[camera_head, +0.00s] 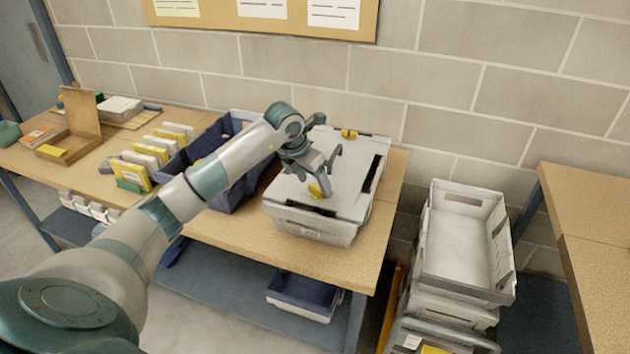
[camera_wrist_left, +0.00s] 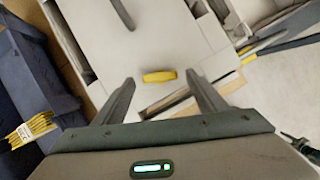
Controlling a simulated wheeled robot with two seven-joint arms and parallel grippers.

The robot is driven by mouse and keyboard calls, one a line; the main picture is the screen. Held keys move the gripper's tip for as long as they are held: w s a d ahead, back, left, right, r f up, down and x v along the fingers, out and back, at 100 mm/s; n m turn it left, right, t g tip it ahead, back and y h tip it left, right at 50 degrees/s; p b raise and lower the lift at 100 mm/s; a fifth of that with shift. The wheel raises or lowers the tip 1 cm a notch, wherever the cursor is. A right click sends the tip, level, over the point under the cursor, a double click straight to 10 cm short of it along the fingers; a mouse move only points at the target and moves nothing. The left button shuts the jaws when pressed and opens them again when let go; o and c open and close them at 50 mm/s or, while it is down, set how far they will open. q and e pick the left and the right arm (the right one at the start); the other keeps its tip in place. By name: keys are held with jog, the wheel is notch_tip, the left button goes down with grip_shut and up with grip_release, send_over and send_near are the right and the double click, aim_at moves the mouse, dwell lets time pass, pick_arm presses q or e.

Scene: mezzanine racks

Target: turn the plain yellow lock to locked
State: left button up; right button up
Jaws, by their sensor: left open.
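A light grey crate (camera_head: 310,228) with a flat lid stands on the wooden table. A plain yellow lock (camera_head: 315,190) sits at the lid's front edge, and it also shows in the left wrist view (camera_wrist_left: 160,77), lying crosswise. A second yellow lock (camera_head: 349,133) with dark parts sits at the lid's back edge. My left gripper (camera_head: 331,174) is over the front part of the lid, close to the plain lock. In the left wrist view its open fingers (camera_wrist_left: 159,80) stand on either side of the lock, with gaps showing. My right gripper is out of view.
A dark blue bin (camera_head: 232,188) stands left of the crate. A dark handle-like bar (camera_wrist_left: 122,12) crosses the lid. Several yellow-and-white packs (camera_head: 150,155) and an open cardboard box (camera_head: 72,146) lie further left. Stacked grey crates (camera_head: 462,240) stand right of the table.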

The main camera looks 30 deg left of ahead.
pick_arm(q)
jog(key=shift+x, duration=0.85)
